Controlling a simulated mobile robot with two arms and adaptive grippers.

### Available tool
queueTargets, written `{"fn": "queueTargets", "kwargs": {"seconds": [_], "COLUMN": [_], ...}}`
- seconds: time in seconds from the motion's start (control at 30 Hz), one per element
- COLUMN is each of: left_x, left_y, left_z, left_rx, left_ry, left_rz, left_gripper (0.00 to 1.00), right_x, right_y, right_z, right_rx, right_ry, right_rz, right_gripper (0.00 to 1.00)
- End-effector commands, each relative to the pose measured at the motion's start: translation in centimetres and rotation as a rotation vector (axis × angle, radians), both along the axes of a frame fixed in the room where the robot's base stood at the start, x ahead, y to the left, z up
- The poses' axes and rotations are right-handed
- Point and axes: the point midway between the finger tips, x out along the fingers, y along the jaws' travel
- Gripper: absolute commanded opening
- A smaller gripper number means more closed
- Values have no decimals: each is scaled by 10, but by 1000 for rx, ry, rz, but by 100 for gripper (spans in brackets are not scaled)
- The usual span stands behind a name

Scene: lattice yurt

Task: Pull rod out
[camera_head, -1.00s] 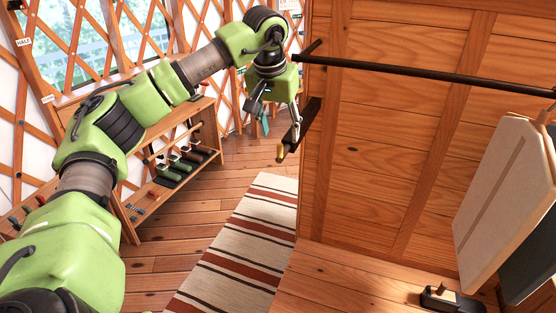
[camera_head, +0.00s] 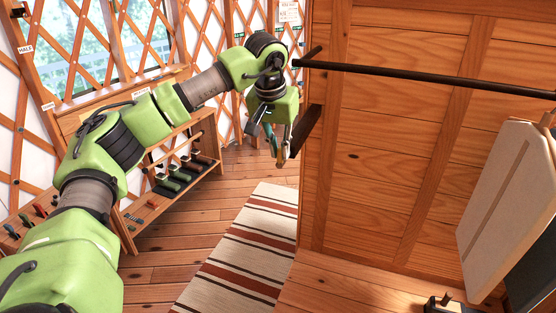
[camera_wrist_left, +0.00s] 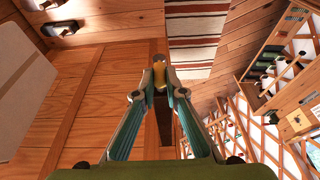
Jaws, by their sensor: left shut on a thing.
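A short dark rod (camera_head: 306,131) sticks out by the left edge of the wooden panel, sloping down toward my left gripper (camera_head: 281,154). The gripper is shut on this end of the rod. How deep the rod sits beside the panel is hidden. My right gripper is in neither view.
A wooden panel (camera_head: 365,160) fills the right side, with a long dark bar (camera_head: 430,79) across it. A pale board (camera_head: 505,205) hangs at right. A striped rug (camera_head: 245,240) lies on clear floor; a low shelf (camera_head: 165,185) stands at left by the lattice wall.

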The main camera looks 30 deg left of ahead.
Motion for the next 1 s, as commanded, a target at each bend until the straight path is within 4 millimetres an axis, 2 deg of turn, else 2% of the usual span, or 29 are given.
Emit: {"fn": "queueTargets", "kwargs": {"seconds": [0.37, 1.0], "left_x": [-1, -36], "left_y": [0, -9], "left_z": [0, -2], "left_rx": [0, 0], "left_ry": [0, 3], "left_rz": [0, -2], "left_gripper": [1, 1], "right_x": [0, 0], "right_y": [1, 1], "right_z": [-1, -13], "right_rx": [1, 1], "right_ry": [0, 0], "right_rz": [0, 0], "right_gripper": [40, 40]}}
